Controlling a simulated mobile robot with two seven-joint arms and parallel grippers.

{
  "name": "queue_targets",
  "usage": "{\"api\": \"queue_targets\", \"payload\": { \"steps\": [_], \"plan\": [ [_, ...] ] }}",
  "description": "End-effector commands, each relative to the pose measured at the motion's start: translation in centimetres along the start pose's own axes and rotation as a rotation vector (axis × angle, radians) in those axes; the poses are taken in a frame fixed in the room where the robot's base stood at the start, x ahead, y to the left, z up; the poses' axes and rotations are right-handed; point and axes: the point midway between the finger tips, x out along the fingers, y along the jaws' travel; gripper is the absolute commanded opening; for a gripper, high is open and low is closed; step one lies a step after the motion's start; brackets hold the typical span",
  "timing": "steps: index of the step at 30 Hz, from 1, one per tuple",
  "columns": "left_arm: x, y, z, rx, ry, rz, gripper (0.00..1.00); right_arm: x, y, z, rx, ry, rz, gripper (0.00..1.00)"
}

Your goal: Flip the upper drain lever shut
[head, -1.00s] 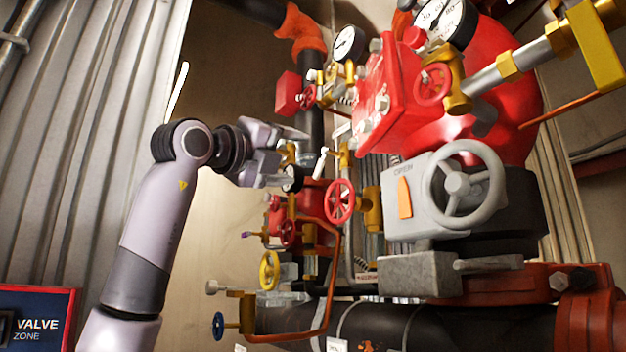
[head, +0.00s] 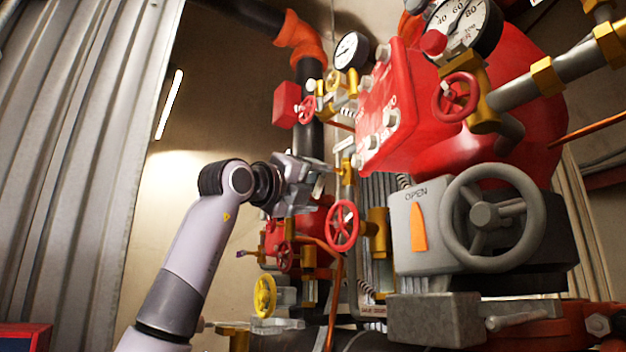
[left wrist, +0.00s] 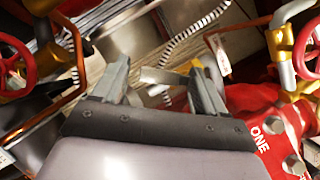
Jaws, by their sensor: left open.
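The upper drain lever (head: 321,184) looks like a small pale handle by a brass valve (head: 345,160) on a thin vertical pipe, left of the red valve body. My left gripper (head: 316,188) reaches in from the left, its open jaws at the lever and partly hiding it. In the left wrist view the open jaws (left wrist: 160,70) spread to either side of a pale flat piece (left wrist: 157,77), probably the lever. I cannot tell whether a finger touches it. My right gripper is not in view.
A red handwheel (head: 342,225) is just below right of the gripper. The red valve body (head: 390,110) and a grey gearbox with a large handwheel (head: 492,215) crowd the right. A yellow handwheel (head: 265,297) is lower down. Open room lies left, before the corrugated wall (head: 75,130).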

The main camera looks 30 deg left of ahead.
Motion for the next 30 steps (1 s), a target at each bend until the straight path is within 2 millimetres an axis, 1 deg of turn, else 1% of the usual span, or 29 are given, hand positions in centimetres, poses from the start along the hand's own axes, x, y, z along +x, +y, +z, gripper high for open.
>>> {"api": "queue_targets", "payload": {
  "steps": [8,9,11,12,13,23,30],
  "plan": [
    [0.2,0.0,-0.1,0.001,0.000,0.000,0.72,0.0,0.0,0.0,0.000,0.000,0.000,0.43],
    [0.2,0.0,-0.1,0.001,0.000,0.000,0.59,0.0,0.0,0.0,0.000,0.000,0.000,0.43],
    [0.2,0.0,-0.1,0.001,0.000,0.000,0.40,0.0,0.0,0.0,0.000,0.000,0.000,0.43],
    [0.2,0.0,-0.1,0.001,0.000,0.000,0.27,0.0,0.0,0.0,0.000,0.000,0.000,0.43],
    [0.2,0.1,-0.1,0.001,0.000,0.000,0.17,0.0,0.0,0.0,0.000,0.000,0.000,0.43],
    [0.2,0.1,0.1,0.028,0.000,-0.008,0.16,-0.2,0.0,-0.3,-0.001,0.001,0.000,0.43],
    [0.5,0.0,0.7,0.145,0.000,-0.056,0.16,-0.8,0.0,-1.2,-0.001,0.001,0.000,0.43]
  ]
}}
